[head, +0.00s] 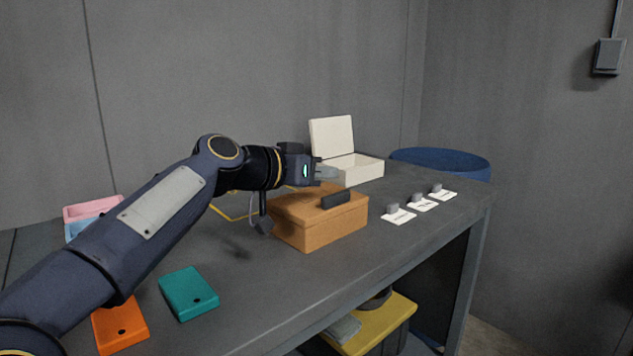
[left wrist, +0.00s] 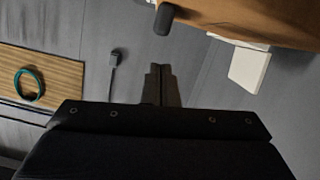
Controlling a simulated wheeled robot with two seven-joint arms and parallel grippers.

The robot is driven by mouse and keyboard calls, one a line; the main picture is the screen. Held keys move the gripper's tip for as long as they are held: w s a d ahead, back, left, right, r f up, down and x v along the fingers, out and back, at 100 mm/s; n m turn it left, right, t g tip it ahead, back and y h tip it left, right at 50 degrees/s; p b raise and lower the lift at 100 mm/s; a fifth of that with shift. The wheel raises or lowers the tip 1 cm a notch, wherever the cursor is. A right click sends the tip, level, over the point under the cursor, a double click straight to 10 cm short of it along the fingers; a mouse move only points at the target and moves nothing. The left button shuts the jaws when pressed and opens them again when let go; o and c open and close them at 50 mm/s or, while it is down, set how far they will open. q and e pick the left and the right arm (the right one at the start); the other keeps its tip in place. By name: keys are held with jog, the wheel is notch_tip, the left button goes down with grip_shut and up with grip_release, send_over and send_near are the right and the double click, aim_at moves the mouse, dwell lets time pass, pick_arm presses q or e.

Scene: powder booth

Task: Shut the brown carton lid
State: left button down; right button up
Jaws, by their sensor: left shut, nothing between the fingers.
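The brown carton (head: 325,232) stands on the grey bench, with its brown lid (head: 292,203) lying flat or nearly flat on top. A dark handle (head: 335,199) sits at the lid's front edge. My left gripper (head: 328,172) is shut and empty, just above and behind the lid in the head view; the arm hides part of the carton's back. In the left wrist view the shut fingers (left wrist: 160,85) point toward a dark rounded piece (left wrist: 163,18) beside a brown surface (left wrist: 265,14), apart from both. My right gripper is not in view.
An open cream box (head: 362,168) stands behind the carton. Small grey pieces on white cards (head: 398,215) lie to its right. Teal (head: 189,293) and orange (head: 120,327) trays lie at the front left. A blue drum (head: 440,160) stands beyond the bench.

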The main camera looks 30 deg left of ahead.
pick_arm(q)
jog(key=shift+s+d+f+m+y+b, duration=0.15)
jog(key=shift+d+f+m+b, duration=0.3)
jog(key=shift+f+b, duration=0.25)
jog(key=shift+s+d+f+m+y+b, duration=0.15)
jog(key=shift+d+f+m+b, duration=0.15)
jog(key=shift+f+m+b, duration=0.35)
jog(key=shift+w+r, duration=0.1)
jog(key=shift+r, duration=0.1)
notch_tip(320, 180, up, 5)
jog(key=p, duration=0.4)
jog(key=f+v, duration=0.1)
jog(key=v, duration=0.8)
jog(key=shift+s, duration=0.5)
jog(key=shift+f, duration=0.1)
